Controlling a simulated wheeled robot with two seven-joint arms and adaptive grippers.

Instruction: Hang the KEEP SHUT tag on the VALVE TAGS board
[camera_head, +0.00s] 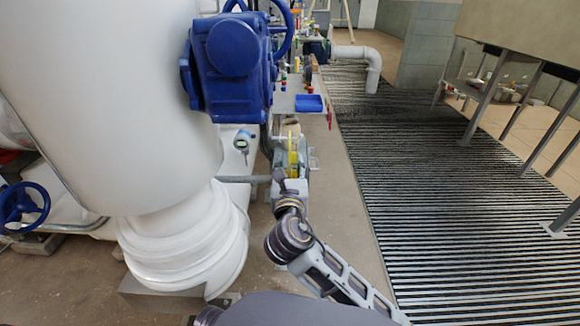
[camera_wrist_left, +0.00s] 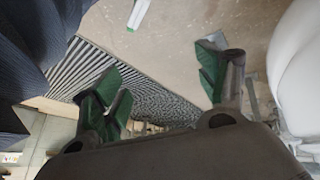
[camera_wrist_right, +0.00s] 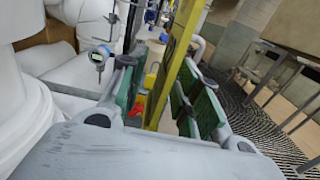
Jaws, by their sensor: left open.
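I cannot make out a KEEP SHUT tag or a board reading VALVE TAGS in any view. My right gripper (camera_head: 290,178) is low beside the white pipe, seen from behind in the head view. In the right wrist view my right gripper (camera_wrist_right: 158,78) has its green-padded fingers apart. A tall yellow strip (camera_wrist_right: 175,60) stands between or just beyond them, nearer the right finger; I cannot tell whether it touches. It also shows in the head view (camera_head: 292,152). My left gripper (camera_wrist_left: 160,82) is open and empty, seen only in the left wrist view.
A large white pipe (camera_head: 110,90) with a blue valve body (camera_head: 230,60) fills the left. A small gauge (camera_head: 242,142) is beside it. A blue tray (camera_head: 308,103) lies beyond my right gripper. Floor grating (camera_head: 430,180) covers the right. A white and green piece (camera_wrist_left: 138,12) is at the left wrist view's top.

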